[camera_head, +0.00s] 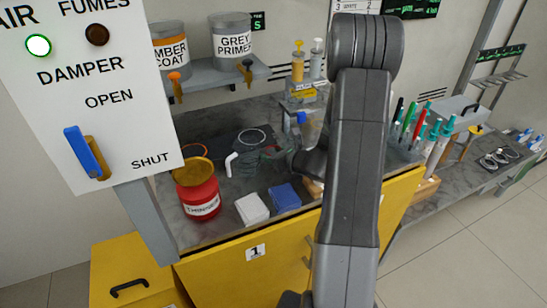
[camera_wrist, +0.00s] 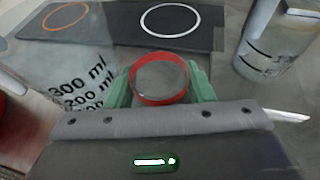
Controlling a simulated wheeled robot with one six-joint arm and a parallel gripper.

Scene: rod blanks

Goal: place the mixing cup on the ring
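The mixing cup (camera_wrist: 160,78), a round see-through cup with a red rim, sits between the green fingers of my gripper (camera_wrist: 160,88) in the wrist view. The fingers touch it on both sides. In the head view my gripper (camera_head: 273,153) is over the dark bench mat, partly hidden by my arm. A white ring (camera_wrist: 142,19) is on the mat just beyond the cup; it also shows in the head view (camera_head: 241,132). An orange ring (camera_wrist: 47,24) lies to its left. I cannot tell the cup's height above the mat.
A clear jug marked in ml (camera_wrist: 85,85) with a white handle (camera_head: 229,163) stands close left of my gripper. A red thinner can (camera_head: 200,197) is farther left. A clear marked vessel (camera_wrist: 262,50) stands at right. White (camera_head: 252,209) and blue (camera_head: 285,198) blocks lie in front.

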